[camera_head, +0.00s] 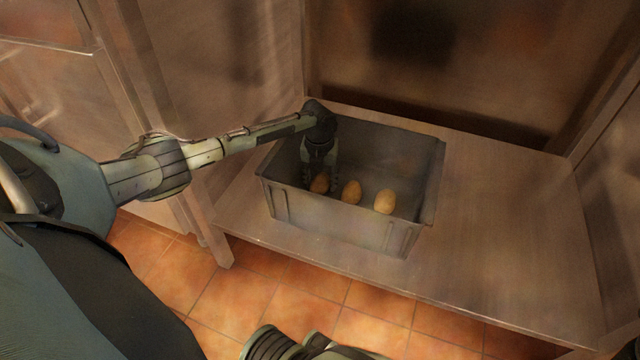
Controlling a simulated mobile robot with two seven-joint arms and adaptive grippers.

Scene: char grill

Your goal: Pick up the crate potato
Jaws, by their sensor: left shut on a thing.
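A grey crate (340,228) stands on a low metal shelf. Three potatoes show inside it: one at the left (320,184), one in the middle (352,192) and one at the right (384,202). My left gripper (320,185) points down into the crate, with its fingers around the left potato, shut on it. The crate's front wall hides the lower part of the potatoes, so I cannot tell whether the held one touches the crate floor. My right gripper is not in view.
The metal shelf (510,230) is bare to the right of the crate. A metal back panel (450,70) rises behind it and a side wall (610,200) closes the right. The orange tiled floor (270,290) lies in front, below the shelf edge.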

